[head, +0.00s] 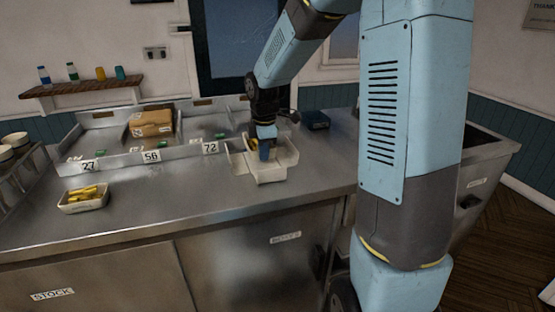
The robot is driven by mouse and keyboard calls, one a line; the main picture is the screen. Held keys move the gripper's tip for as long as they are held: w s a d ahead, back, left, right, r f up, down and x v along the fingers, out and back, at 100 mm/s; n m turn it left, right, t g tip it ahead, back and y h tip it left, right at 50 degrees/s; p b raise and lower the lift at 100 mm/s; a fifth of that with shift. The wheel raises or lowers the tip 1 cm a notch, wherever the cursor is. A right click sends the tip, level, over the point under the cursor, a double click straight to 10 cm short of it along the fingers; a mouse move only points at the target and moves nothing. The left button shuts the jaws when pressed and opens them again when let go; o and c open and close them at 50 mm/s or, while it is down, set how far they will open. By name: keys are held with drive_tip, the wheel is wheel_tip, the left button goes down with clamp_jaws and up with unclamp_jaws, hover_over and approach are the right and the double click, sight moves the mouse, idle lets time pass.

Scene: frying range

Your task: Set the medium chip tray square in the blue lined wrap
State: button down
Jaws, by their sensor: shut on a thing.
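My gripper (266,151) points down over the steel counter, right of the rack. It is shut inside a pale, open-sided piece with raised walls or flaps (270,175). What is between the fingers is small and partly hidden; it looks like part of a pale tray. A little blue and yellow shows at the fingers, but I cannot tell whether it is gripper, lining or chips. I cannot separate tray from wrap here, or tell how square they sit. Another pale tray (85,206) holding yellow chips (83,193) stands on the counter at left.
A steel rack (128,160) with tags 27, 56 and 72 holds a brown box (151,122) and small green items. A dark blue box (314,119) stands behind my gripper, to the right. The front middle of the counter (170,205) is clear.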

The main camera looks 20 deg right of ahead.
drive_tip(key=shift+w+d+f, duration=0.1)
drive_tip(key=shift+d+f, duration=0.05)
drive_tip(key=shift+f, duration=0.8)
drive_tip(key=shift+w+d+f, duration=0.1)
drive_tip(key=shift+f, duration=0.8)
drive_tip(key=c, duration=1.3)
unclamp_jaws()
drive_tip(key=shift+r, duration=0.1)
